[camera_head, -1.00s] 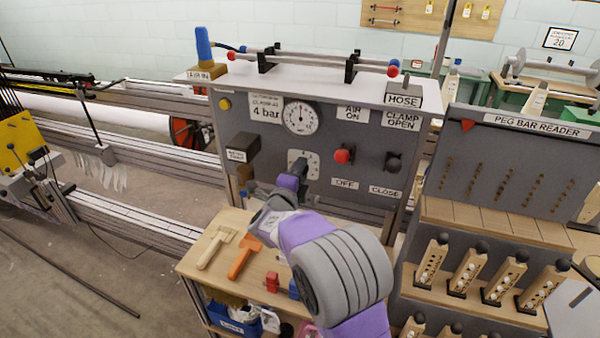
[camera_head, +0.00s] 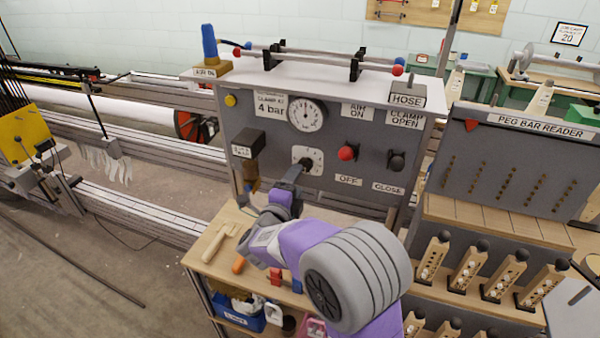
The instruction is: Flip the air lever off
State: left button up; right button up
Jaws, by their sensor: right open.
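The air lever, a red-knobbed lever (camera_head: 348,152), sits on the grey control panel (camera_head: 335,187) between the AIR ON label (camera_head: 359,110) and the OFF label (camera_head: 348,180). Its shaft is hard to make out at this angle. My right gripper (camera_head: 293,174) is open, left of and below the red knob and apart from it. Its dark fingers are in front of the regulator plate (camera_head: 316,156), overlapping its lower left; I cannot tell whether they touch. My left gripper is not in view.
A black-knobbed clamp lever (camera_head: 396,160) is just right of the air lever. A pressure gauge (camera_head: 306,113) is above the regulator. A wooden bench (camera_head: 205,262) with brushes is below, and the peg bar rack (camera_head: 490,215) stands at right.

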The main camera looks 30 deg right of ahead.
aim_at(346, 152)
jog(key=k, duration=1)
